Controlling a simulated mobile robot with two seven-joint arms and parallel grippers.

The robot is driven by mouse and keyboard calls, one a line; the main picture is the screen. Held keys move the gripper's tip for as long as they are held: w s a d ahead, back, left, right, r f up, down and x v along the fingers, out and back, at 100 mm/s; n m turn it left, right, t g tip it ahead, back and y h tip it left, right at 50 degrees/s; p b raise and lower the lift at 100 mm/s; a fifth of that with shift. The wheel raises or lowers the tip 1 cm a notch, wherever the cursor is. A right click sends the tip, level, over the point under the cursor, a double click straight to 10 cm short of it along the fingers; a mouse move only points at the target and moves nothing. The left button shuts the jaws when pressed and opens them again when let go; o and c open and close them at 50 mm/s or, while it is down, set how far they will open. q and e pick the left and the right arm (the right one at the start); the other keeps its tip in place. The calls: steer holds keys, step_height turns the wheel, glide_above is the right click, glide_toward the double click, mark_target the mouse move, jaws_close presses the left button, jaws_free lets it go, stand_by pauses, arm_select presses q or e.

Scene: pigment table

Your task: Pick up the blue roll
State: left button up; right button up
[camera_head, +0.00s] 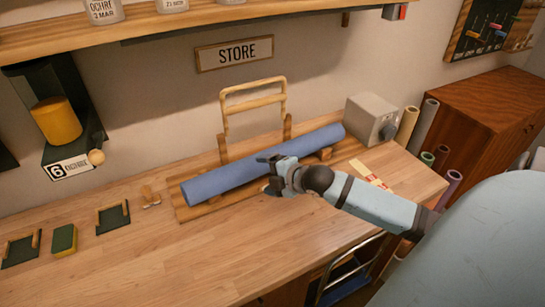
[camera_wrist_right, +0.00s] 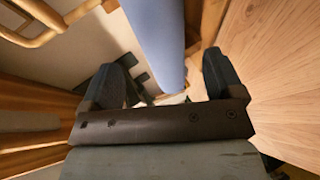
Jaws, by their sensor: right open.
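The blue roll (camera_head: 225,177) lies at a slant across a wooden stand (camera_head: 183,214) on the worktop. My right gripper (camera_head: 268,174) is at the front side of the roll, near its middle, and hides a small part of it. In the right wrist view the roll (camera_wrist_right: 157,35) runs down from the top edge between the two dark fingers (camera_wrist_right: 163,78). The fingers are apart, with a gap to the roll on each side. Whether the roll is fully between them in depth I cannot tell. My left gripper is not in view.
A grey box with a knob (camera_head: 371,118) stands behind the roll's right end. A yellow-and-green sponge (camera_head: 64,240) and small dark trays (camera_head: 113,217) lie at the left. A shelf (camera_head: 180,27) overhangs the back. The front worktop (camera_head: 160,265) is clear.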

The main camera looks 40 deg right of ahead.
mark_target(254, 170)
steer(key=x, duration=0.3)
steer(key=shift+w, duration=0.1)
steer(key=shift+w+a+f, duration=0.1)
steer(key=shift+w+f, duration=0.1)
steer(key=shift+w, duration=0.1)
steer(key=shift+w+f, duration=0.15)
steer(key=shift+w, duration=0.35)
steer(key=p+x, duration=0.1)
steer(key=x, duration=0.3)
steer(key=shift+w+f, duration=0.15)
steer(key=shift+w, duration=0.05)
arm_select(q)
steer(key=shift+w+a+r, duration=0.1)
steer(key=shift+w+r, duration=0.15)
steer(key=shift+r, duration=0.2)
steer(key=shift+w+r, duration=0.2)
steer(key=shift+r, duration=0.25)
arm_select(e)
steer(key=shift+c, duration=0.4)
steer(key=c, duration=0.8)
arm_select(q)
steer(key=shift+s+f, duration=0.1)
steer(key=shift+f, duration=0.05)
arm_select(e)
steer(key=shift+o, duration=0.2)
steer(key=shift+r, duration=0.2)
